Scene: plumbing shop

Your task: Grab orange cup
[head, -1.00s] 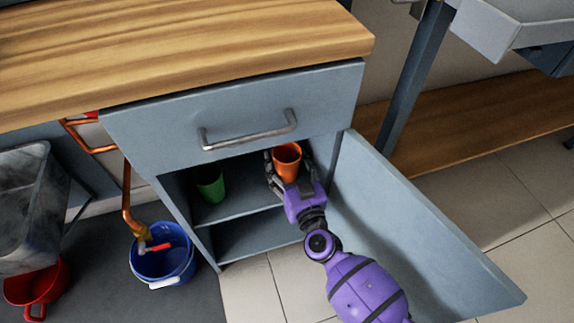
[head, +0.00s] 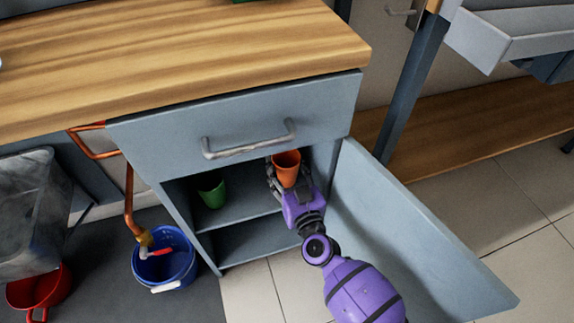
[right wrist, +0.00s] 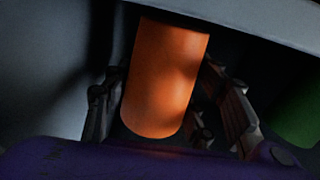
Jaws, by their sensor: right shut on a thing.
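The orange cup (head: 287,168) is upright in the right part of the open cabinet, just under the drawer front. My right gripper (head: 286,180) is shut on it, with a finger on either side. In the right wrist view the orange cup (right wrist: 165,80) fills the space between the dark fingers of the gripper (right wrist: 165,112). Whether the cup's base touches the shelf cannot be told. My left gripper is not in view.
A green cup (head: 211,190) stands on the shelf (head: 250,205) left of the orange cup. The cabinet door (head: 400,235) stands open on the right. The drawer (head: 240,120) with its handle is close above. A blue bucket (head: 165,262) is on the floor at left.

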